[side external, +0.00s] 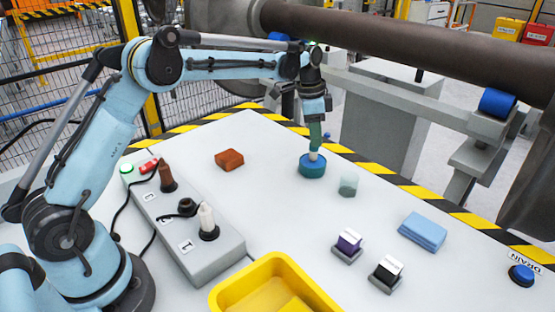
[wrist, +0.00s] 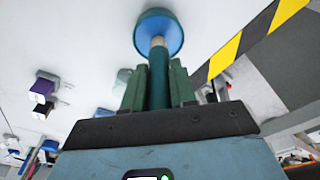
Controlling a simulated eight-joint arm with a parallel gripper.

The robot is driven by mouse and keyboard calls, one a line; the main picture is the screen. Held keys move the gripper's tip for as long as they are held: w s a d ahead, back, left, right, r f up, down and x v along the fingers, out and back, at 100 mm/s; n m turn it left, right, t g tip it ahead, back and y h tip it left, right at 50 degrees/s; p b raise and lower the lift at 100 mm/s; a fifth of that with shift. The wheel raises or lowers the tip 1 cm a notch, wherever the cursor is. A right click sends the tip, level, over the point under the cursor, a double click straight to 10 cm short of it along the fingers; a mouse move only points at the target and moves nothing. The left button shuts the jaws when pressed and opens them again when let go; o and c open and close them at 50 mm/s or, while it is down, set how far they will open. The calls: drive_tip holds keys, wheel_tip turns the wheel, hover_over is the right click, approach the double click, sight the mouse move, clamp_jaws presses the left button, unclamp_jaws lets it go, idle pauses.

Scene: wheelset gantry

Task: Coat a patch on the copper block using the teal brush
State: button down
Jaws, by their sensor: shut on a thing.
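My gripper (side external: 315,118) is shut on the teal brush (side external: 315,138), which points down nearly upright. In the wrist view the fingers of my gripper (wrist: 157,78) clasp its teal handle (wrist: 158,82). The brush's pale lower part reaches into a round teal pot (side external: 312,168). The pot also shows in the wrist view (wrist: 158,20), with a blue inside. The bristle tip is hidden there, so I cannot tell how deep it sits. The copper block (side external: 229,160) lies on the table left of the pot, apart from my gripper.
A grey holder (side external: 195,250) carries a brown tool, a white tool and an empty middle socket. A pale green block (side external: 348,185), purple block (side external: 348,241), black-and-white block (side external: 388,270), blue sponge (side external: 423,231) and yellow tray (side external: 225,297) stand around. The table between copper block and pot is clear.

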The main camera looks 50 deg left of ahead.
drive_tip(key=shift+f, duration=0.45)
idle(1.1)
drive_tip(key=shift+r, duration=3.55)
